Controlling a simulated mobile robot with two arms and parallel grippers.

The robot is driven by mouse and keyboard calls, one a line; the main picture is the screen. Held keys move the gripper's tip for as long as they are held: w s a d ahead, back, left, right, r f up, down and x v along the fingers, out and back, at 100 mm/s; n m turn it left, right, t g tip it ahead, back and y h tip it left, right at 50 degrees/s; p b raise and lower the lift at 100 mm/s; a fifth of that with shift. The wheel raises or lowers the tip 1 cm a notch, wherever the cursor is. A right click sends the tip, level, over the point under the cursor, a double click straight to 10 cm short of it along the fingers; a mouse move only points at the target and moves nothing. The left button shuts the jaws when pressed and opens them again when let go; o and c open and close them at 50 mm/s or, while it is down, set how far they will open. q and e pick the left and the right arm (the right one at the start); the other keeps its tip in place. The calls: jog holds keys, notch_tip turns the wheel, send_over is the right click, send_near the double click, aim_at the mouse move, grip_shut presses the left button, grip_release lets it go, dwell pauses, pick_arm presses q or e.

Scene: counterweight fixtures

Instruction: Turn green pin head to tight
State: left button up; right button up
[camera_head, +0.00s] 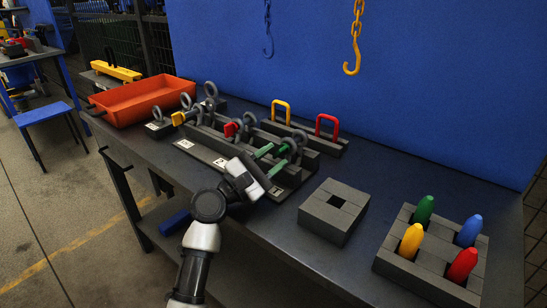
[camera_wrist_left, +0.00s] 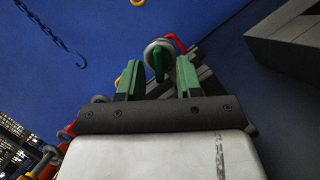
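The green pin head (camera_head: 283,149) sits at the near right end of a row of grey ring fixtures on the table. In the left wrist view the green pin head (camera_wrist_left: 158,62) stands upright, in front of a round grey part. My left gripper (camera_head: 270,170) reaches toward it from the front. In the wrist view my left gripper (camera_wrist_left: 158,78) is open, its two green fingers on either side of the pin head, with gaps showing on both sides. Whether the fingers reach far enough to surround it I cannot tell. My right gripper is not in view.
A red pin head (camera_head: 231,129) and a yellow one (camera_head: 178,118) lie farther along the row. An orange tray (camera_head: 145,100) stands at the back left. A grey block with a square hole (camera_head: 335,208) and a holder (camera_head: 398,268) with coloured pegs stand right. Hooks hang behind.

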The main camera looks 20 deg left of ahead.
pick_arm(q)
jog(key=shift+w+d+r, duration=0.15)
jog(key=shift+w, duration=0.05)
grip_shut()
